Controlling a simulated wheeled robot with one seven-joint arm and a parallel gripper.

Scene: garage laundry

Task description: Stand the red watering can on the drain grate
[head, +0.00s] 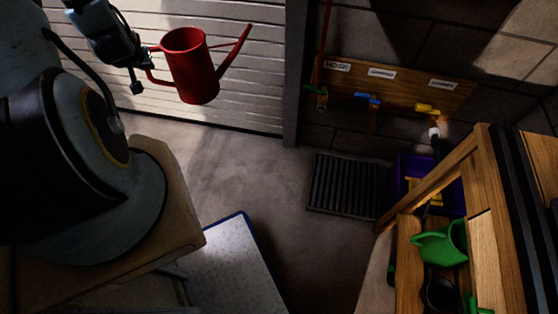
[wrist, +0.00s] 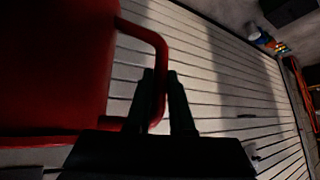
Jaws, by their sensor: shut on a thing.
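The red watering can (head: 194,72) is held up in the air at the upper left of the head view, in front of the white slatted door. It is roughly upright, with its spout pointing right. My gripper (head: 146,67) is shut on the can's handle, on its left side. In the wrist view the can (wrist: 55,70) fills the left, and my gripper's fingers (wrist: 160,95) close around its handle. The drain grate (head: 348,186) is a dark ribbed rectangle on the floor near the wall, right of and below the can. Nothing stands on the grate.
A wooden rack (head: 483,190) with a green can (head: 442,243) stands right of the grate. A purple crate (head: 449,199) is beside the grate. Taps (head: 368,98) are on the wall above. A blue-edged white board (head: 228,262) is at lower centre. The floor (head: 270,180) left of the grate is clear.

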